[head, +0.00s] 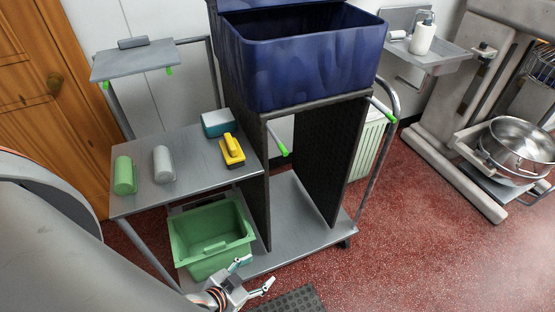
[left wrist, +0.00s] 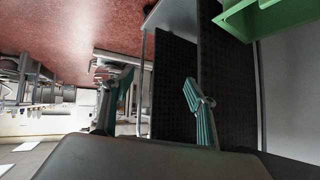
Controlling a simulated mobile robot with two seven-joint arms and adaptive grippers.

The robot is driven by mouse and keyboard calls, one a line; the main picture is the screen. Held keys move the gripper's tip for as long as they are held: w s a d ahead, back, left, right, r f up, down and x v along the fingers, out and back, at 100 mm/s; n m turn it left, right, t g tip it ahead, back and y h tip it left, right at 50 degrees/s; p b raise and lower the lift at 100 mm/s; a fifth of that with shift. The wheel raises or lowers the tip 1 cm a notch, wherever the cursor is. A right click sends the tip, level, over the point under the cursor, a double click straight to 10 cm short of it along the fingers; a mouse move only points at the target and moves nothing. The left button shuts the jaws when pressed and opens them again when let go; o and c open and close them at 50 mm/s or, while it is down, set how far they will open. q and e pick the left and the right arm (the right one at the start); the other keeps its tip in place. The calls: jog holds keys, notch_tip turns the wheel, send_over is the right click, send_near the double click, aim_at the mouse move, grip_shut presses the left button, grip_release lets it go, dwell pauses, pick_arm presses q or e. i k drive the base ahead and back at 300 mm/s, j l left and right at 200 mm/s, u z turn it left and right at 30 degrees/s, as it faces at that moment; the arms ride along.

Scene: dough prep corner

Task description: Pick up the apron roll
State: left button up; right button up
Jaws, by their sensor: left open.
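A green roll (head: 125,175) and a grey roll (head: 163,164) lie apart on the left of the cart's middle shelf in the head view. I cannot tell for sure which one is the apron roll. My left gripper (head: 256,273) is low at the bottom of the head view, below and right of both rolls, in front of a green tub. Its fingers are spread with nothing between them. In the left wrist view its open fingers (left wrist: 160,80) also show, and neither roll is visible there. My right gripper is not in view.
The cart's shelf (head: 195,172) also holds a yellow brush (head: 232,150) and a white and teal box (head: 217,122). The green tub (head: 178,250) with a green item inside sits below. A blue bin (head: 300,75) stands above dark panels. The red floor (head: 430,230) at right is clear.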

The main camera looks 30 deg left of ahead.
aim_at(164, 172)
jog(key=u, duration=1.75)
